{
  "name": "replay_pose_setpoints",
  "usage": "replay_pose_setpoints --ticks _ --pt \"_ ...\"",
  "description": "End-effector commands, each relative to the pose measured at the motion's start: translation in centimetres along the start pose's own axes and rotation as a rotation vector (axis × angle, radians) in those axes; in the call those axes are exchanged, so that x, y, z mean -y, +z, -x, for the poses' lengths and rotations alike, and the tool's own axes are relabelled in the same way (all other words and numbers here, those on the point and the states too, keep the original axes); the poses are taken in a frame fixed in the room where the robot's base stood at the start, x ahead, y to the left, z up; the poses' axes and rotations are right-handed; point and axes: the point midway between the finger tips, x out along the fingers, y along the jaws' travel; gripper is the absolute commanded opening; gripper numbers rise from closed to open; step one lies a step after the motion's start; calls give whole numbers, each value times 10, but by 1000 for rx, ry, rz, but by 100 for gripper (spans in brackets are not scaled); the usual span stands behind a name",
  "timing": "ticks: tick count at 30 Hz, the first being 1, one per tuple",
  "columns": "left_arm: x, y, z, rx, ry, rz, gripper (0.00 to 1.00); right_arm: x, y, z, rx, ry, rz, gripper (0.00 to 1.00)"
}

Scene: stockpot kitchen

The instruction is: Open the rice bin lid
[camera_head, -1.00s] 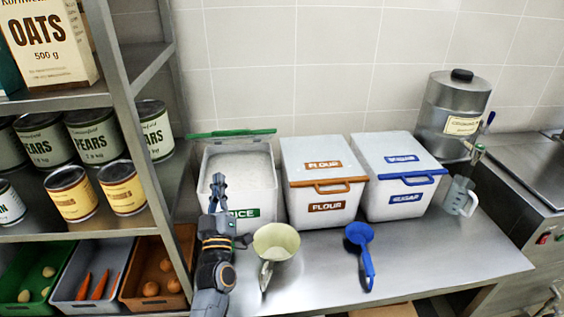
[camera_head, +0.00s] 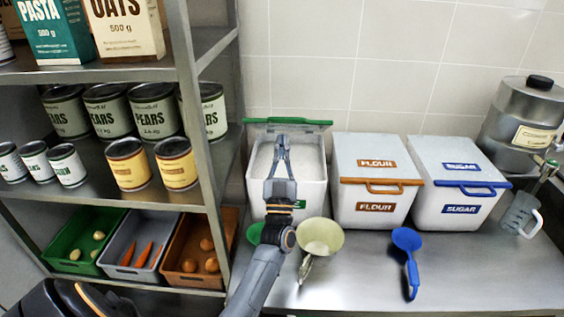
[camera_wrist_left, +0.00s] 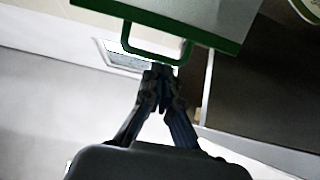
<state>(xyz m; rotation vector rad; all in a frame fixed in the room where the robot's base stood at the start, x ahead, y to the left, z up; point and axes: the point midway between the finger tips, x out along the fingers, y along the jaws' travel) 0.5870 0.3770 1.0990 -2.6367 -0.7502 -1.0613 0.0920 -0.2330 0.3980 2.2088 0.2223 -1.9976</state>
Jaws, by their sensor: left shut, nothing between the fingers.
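The rice bin (camera_head: 314,185) is a white bin left of the flour bin, with its top open and pale rice (camera_head: 308,160) showing inside. Its green-edged lid (camera_head: 310,126) is raised at the back of the bin. My left gripper (camera_head: 282,138) is over the bin's opening, with its fingertips close to the lid, and covers most of the green label on the front. In the left wrist view the shut, empty fingers (camera_wrist_left: 158,68) are just below the lid's green handle (camera_wrist_left: 155,52). I cannot tell whether they touch. My right gripper is not in view.
The flour bin (camera_head: 350,210) and sugar bin (camera_head: 435,213) stand closed to the right. A cream scoop (camera_head: 320,237), a blue scoop (camera_head: 407,240) and a partly hidden green scoop (camera_head: 254,233) lie in front. A shelf post (camera_head: 195,130) stands close on the left. The right front counter is clear.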

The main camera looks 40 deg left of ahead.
Motion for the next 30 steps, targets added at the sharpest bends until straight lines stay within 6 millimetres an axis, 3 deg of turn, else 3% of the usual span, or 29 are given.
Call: replay_pose_setpoints --ticks 1,6,22,30 --pt "0 -2 -11 0 1 0 0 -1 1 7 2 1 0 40" --pt "0 0 -28 1 1 0 0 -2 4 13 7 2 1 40" --pt "0 0 -34 4 0 1 0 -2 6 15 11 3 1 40" --pt "0 -12 -60 71 -2 2 0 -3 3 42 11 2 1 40"
